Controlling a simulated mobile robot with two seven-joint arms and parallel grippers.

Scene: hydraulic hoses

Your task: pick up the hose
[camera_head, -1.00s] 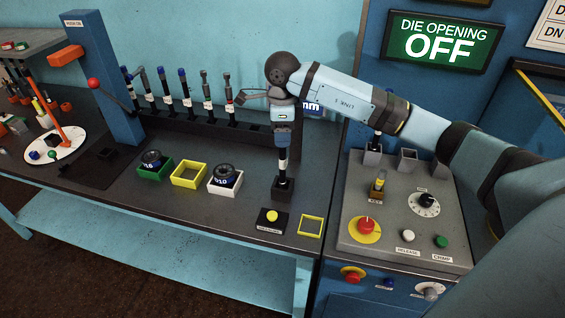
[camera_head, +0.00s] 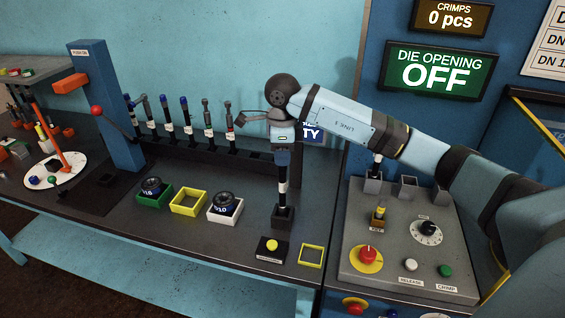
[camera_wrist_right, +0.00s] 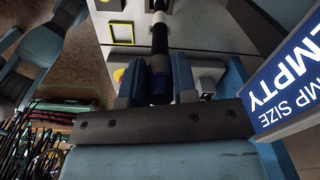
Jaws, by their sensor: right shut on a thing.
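My right gripper (camera_head: 283,158) is shut around the upper end of an upright black hose (camera_head: 282,198) with a white band. The hose's lower end is at the small black block (camera_head: 283,218) near the bench's right end; I cannot tell whether it is still inside the block. In the right wrist view the hose (camera_wrist_right: 160,42) runs away from between the two fingers of the gripper (camera_wrist_right: 158,84), its near end dark blue. My left gripper is in neither current view.
Several upright hoses (camera_head: 208,131) stand in a rack behind. Green, yellow and white trays (camera_head: 188,202) and a yellow button (camera_head: 272,246) lie left of and before the block. The control console (camera_head: 400,235) is at right. A sign reads EMPTY (camera_wrist_right: 285,90).

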